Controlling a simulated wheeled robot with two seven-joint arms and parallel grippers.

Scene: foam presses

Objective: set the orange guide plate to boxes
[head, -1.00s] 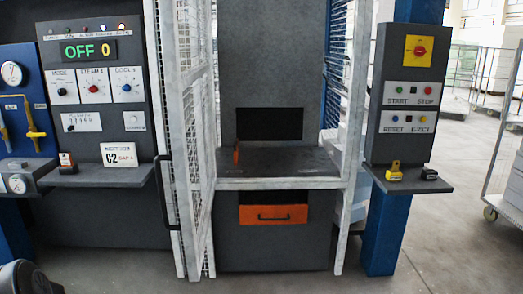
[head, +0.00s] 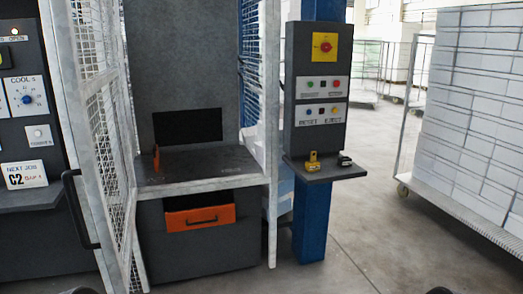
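The orange guide plate (head: 156,160) is a small upright orange piece. It stands at the left side of the dark press bed (head: 205,165), inside the press opening. Its foot and any scale beside it are too small to read. A white card (head: 25,175) on the left panel reads "NEXT JOB" and "C2", with a smaller line under it that is hard to read. Neither gripper shows; only dark rounded bits of my own arms touch the bottom edge.
A white mesh door (head: 105,130) with a black handle stands open left of the press. An orange drawer front (head: 200,218) is below the bed. The button panel (head: 318,105) on a blue post has a shelf with yellow and black blocks. A loaded cart (head: 465,120) stands right; floor between is clear.

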